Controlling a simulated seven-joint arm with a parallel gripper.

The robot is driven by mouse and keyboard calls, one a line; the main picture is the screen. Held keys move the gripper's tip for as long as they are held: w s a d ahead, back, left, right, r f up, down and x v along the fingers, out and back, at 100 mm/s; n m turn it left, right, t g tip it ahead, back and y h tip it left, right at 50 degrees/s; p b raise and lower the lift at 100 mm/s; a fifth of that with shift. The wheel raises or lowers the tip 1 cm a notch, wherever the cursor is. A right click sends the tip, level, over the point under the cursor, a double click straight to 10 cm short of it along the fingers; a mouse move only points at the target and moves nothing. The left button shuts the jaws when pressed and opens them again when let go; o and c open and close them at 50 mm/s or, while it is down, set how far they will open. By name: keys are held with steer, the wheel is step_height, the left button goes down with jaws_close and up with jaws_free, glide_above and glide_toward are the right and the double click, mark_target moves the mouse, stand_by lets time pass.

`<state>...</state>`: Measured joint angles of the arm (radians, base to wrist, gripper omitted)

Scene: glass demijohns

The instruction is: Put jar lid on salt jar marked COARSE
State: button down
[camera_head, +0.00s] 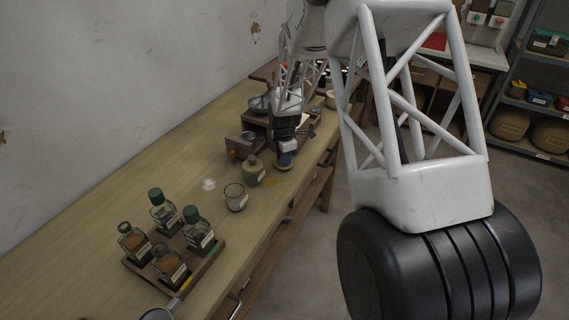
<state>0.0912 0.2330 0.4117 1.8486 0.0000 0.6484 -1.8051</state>
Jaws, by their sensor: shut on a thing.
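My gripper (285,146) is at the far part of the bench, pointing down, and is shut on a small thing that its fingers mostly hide. I cannot tell whether this is the jar lid. A small blue-grey jar-like thing (285,161) shows directly under the fingers; whether they touch it is unclear. An open clear glass jar (235,198) with a pale label stands upright nearer the camera, left of my gripper. A tan jar (253,172) with a knobbed top and a label stands between them. The labels are too small to read, so I cannot tell which jar is COARSE.
A wooden rack (208,272) holds several labelled bottles, some green-capped, at the near left. A white patch (208,184) lies on the bench (110,243). A small wooden box (240,147) and a metal bowl (259,104) stand farther back. The wall bounds the left.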

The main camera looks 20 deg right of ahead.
steer(key=shift+r, duration=1.05)
stand_by(0.4)
steer(key=shift+r, duration=2.4)
steer(key=shift+w+r, duration=0.1)
steer(key=shift+w+a+r+m, duration=0.25)
steer(key=shift+w+r+m, duration=0.25)
steer(key=shift+m, duration=0.2)
steer(key=shift+w+a+r+m, duration=1.65)
steer(key=shift+w+r+m, duration=0.4)
steer(key=shift+r+m, duration=1.4)
steer(key=shift+w+a+r+m, duration=1.6)
steer(key=shift+w+r+m, duration=0.45)
steer(key=shift+r+m, duration=1.35)
steer(key=s+a+f+n, duration=0.4)
steer(key=s+a+n, duration=0.2)
steer(key=s, duration=0.5)
steer(key=s+a+f+n, duration=0.3)
steer(key=s+a+n, duration=0.3)
steer(key=s+n, duration=0.3)
steer(key=s, duration=0.2)
steer(key=shift+s+a+f, duration=0.35)
steer(key=shift+s+a, duration=0.05)
